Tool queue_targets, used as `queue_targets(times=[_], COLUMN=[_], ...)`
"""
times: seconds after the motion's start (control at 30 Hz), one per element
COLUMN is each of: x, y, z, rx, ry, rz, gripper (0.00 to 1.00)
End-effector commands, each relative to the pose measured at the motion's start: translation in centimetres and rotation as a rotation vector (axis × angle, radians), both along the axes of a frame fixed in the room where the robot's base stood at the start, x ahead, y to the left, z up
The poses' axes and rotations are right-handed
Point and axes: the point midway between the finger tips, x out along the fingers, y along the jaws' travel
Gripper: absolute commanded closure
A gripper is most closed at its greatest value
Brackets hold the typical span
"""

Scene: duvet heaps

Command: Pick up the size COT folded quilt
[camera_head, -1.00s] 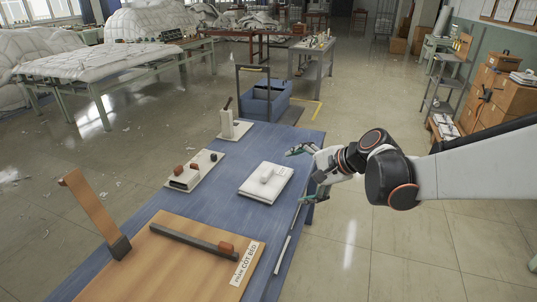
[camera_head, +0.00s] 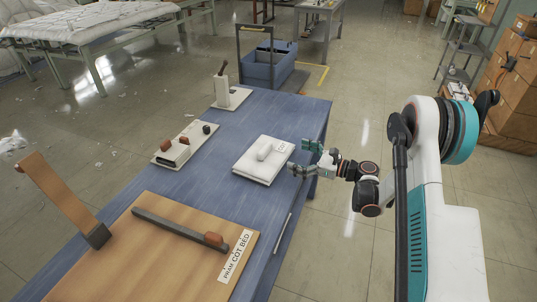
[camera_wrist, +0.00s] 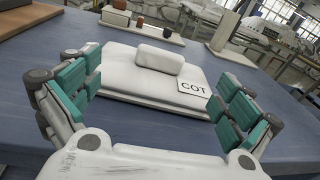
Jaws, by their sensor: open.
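The folded quilt (camera_head: 263,160) is a flat white stack with a small white rounded block (camera_head: 265,152) on top. It lies on the blue table (camera_head: 285,111). In the wrist view the quilt (camera_wrist: 125,84) carries a white label reading COT (camera_wrist: 193,87) at its near right corner. My gripper (camera_head: 305,158) is at the quilt's right side, near the table's right edge. In the wrist view my gripper (camera_wrist: 160,100) is open, with teal finger pads left and right of the quilt's near edge. Nothing is between the pads except the quilt's near part, and contact cannot be told.
A wooden board (camera_head: 150,262) with a bar and upright strip lies on the near table. A blue cart (camera_head: 268,68) stands past the table's far end.

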Motion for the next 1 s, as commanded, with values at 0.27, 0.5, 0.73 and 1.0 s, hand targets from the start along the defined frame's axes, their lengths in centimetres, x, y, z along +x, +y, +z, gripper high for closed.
queue_targets(times=[0.27, 0.5, 0.73, 1.0], x=[0.0, 1.7, 3.2, 3.9], y=[0.3, 4.1, 7.0, 8.3], z=[-2.1, -2.2, -2.2, -2.2], rx=[0.084, 0.083, 0.082, 0.081], ry=[0.044, 0.043, 0.043, 0.042], rz=[0.006, 0.009, 0.007, 0.006], gripper=[0.02, 0.02, 0.02, 0.02])
